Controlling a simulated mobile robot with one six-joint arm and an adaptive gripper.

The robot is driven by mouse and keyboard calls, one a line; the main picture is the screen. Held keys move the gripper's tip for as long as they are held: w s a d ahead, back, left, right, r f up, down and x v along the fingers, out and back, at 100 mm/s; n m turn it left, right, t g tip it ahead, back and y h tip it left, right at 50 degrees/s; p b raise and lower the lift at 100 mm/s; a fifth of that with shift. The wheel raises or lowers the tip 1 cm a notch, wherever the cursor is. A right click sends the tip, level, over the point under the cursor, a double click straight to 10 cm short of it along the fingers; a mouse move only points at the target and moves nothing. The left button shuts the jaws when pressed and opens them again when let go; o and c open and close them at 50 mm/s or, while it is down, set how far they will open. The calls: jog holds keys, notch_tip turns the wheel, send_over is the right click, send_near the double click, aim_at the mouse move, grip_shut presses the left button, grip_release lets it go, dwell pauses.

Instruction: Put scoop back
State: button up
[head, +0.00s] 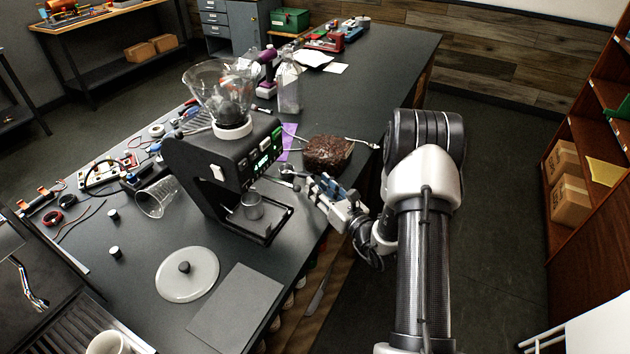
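My gripper (316,186) is low over the right edge of the dark worktable, in front of the black brewer (215,170) and just below a brown, rough-topped block or container (328,153). Its fingers are small and partly overlapped, so I cannot tell whether they are open or shut. A small silvery piece (288,172) shows at the fingertips; it may be the scoop, but I cannot tell whether it is gripped. A thin light-coloured utensil end (362,143) sticks out to the right of the brown block.
A glass hopper (222,90) tops the brewer, and a metal cup (251,206) stands under it. A round lid (187,274), a grey mat (235,308) and a tipped clear beaker (156,198) lie in front and left.

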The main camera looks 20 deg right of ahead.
jog(key=s+d+p, duration=0.1)
jog(key=s, duration=0.8)
jog(key=shift+d, duration=0.3)
